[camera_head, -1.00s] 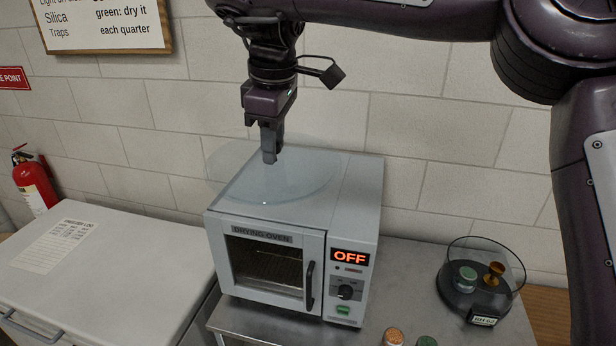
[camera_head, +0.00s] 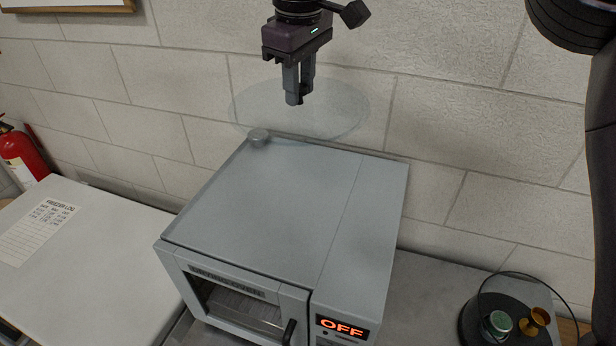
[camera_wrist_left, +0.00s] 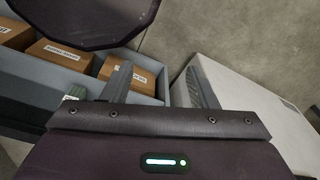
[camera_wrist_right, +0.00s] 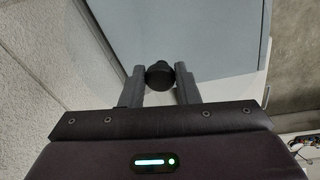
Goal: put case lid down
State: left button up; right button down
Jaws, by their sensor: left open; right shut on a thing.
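The case lid (camera_head: 340,110) is a clear round disc. My right gripper (camera_head: 297,100) is shut on its small dark knob, which shows between the fingertips in the right wrist view (camera_wrist_right: 160,76). The lid hangs roughly level above the back edge of the drying oven (camera_head: 290,200), in front of the wall. The case (camera_head: 468,322) is a round dark base with a clear rim at lower right, holding a green-topped jar (camera_head: 497,325) and a brass piece (camera_head: 535,321); the frame cuts it off. My left gripper (camera_wrist_left: 158,86) is open and empty, outside the head view.
Grey bench top (camera_head: 430,300) is bare between oven and case. A white freezer (camera_head: 90,260) and red extinguisher (camera_head: 22,155) are at left. Boxes (camera_wrist_left: 62,58) lie below my left gripper.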

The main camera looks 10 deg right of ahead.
aim_at(293, 111)
jog(key=f, duration=0.1)
jog(key=s+a+f, duration=0.1)
jog(key=s+f+b, duration=0.1)
jog(key=shift+a+f, duration=0.3)
jog(key=shift+f, duration=0.05)
jog(key=f, duration=1.1)
jog(key=shift+w+d+f, duration=0.2)
jog(key=shift+w+d, duration=0.05)
jog(key=f, duration=0.1)
jog(key=f+p, duration=0.1)
jog(key=shift+s+a+f+p, duration=0.2)
jog(key=shift+s+f+p, duration=0.1)
jog(key=shift+f, duration=0.1)
jog(key=shift+w+d+f, duration=0.15)
jog(key=shift+w+f, duration=0.05)
jog(key=shift+f, duration=0.2)
jog(key=c, duration=1.2)
grip_release()
jog(key=shift+s, duration=0.1)
pick_arm(q)
jog(key=shift+s+a, duration=0.4)
jog(key=shift+s, duration=0.25)
jog(key=shift+s+a, duration=0.4)
jog(key=shift+s, duration=0.25)
pick_arm(e)
jog(key=shift+o, duration=0.6)
